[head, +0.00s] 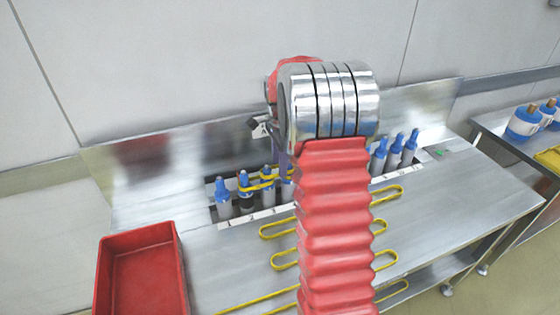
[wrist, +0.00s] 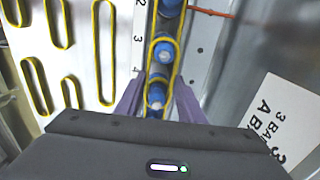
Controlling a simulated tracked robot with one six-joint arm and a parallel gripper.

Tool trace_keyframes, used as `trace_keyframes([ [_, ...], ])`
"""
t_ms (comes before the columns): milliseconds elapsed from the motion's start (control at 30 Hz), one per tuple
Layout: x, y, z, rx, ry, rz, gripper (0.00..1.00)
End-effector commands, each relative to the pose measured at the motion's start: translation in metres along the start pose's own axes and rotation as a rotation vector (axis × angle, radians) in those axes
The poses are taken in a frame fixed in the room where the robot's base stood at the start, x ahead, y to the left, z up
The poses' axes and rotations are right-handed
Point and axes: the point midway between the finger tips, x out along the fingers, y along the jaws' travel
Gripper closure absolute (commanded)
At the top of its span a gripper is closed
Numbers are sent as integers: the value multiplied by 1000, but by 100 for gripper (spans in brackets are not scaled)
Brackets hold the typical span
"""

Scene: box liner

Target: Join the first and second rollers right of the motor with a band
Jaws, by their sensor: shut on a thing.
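A row of blue-topped rollers (head: 222,188) stands in a slot of the metal bench. One post with a darker body (head: 246,203) may be the motor; I cannot be sure. A yellow band (head: 257,187) is raised at the tops of the posts left of my arm. My gripper (wrist: 158,106), with purple fingers, is shut on the band's near end. My arm hides part of the row in the head view.
Several spare yellow bands (head: 282,229) lie flat on the bench. A red bin (head: 142,270) stands at the front left. More rollers (head: 396,150) stand right of my arm. A metal back panel (head: 150,165) rises behind the row.

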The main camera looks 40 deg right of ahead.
Motion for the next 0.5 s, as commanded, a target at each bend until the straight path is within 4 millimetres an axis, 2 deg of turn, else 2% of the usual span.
trace_keyframes([
  [367, 3, 0, 0, 0, 0, 0, 86],
  [400, 3, 0, 0, 0, 0, 0, 64],
  [500, 3, 0, 0, 0, 0, 0, 57],
])
